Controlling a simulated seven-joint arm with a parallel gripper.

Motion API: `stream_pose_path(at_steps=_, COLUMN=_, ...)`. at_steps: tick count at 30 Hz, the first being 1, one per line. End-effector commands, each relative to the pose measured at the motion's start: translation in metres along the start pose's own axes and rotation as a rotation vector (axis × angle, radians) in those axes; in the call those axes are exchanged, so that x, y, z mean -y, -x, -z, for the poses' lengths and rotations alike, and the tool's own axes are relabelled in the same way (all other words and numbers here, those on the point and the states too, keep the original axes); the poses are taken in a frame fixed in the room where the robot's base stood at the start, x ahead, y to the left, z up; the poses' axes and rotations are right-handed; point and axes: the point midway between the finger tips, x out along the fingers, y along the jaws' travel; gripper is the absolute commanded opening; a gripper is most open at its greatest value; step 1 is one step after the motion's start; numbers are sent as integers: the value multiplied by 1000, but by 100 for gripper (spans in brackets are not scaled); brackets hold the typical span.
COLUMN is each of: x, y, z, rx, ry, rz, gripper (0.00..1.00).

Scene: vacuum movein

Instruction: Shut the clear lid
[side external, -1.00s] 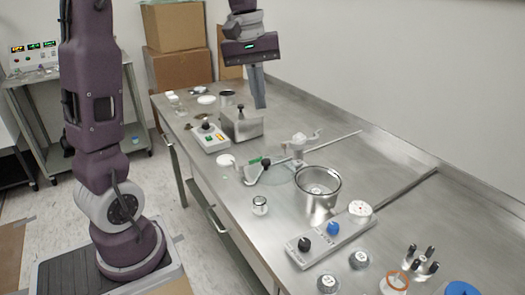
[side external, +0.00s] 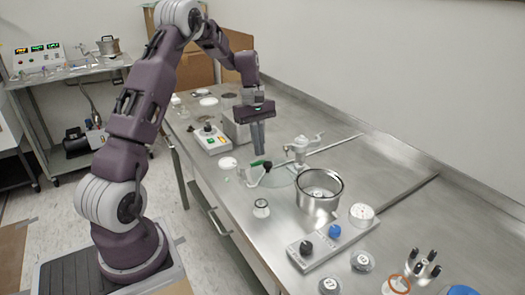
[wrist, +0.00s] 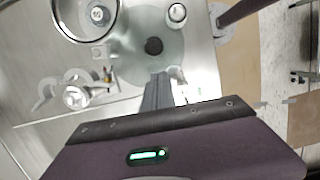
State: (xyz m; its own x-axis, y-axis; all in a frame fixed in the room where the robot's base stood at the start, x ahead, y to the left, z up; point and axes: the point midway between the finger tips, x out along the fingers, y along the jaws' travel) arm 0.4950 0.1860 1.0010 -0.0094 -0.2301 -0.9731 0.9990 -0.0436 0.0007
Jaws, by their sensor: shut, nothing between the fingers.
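The clear lid (side external: 281,179) looks like a see-through disc, low beside the open round steel chamber (side external: 334,203), on its left. In the wrist view the lid (wrist: 172,52) shows as a pale disc with a dark round knob (wrist: 153,46) on it, apart from the chamber (wrist: 116,20). The chamber's mouth is uncovered and a small pale piece shows inside. My gripper (side external: 261,153) is shut and empty, pointing down above the bench just behind the lid. Its fingers (wrist: 158,78) reach the lid's edge in the wrist view; I cannot tell if they touch.
A metal fitting with a handle (side external: 302,147) stands behind the chamber. A small jar (side external: 261,208) stands in front of the lid. A control strip with knobs (side external: 318,247) lies in front of the chamber. A control box (side external: 211,139) stands further left.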

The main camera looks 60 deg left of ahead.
Motion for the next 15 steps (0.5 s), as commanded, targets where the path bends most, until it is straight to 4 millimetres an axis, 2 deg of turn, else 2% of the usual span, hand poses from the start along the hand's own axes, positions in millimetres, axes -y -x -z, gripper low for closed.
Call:
stream_pose_path(at_steps=5, x=0, y=-7, z=-18, rx=0, ry=-1, rz=1, gripper=0)
stream_pose_path(at_steps=15, x=0, y=-9, z=-21, rx=-1, ry=-1, rz=1, gripper=0)
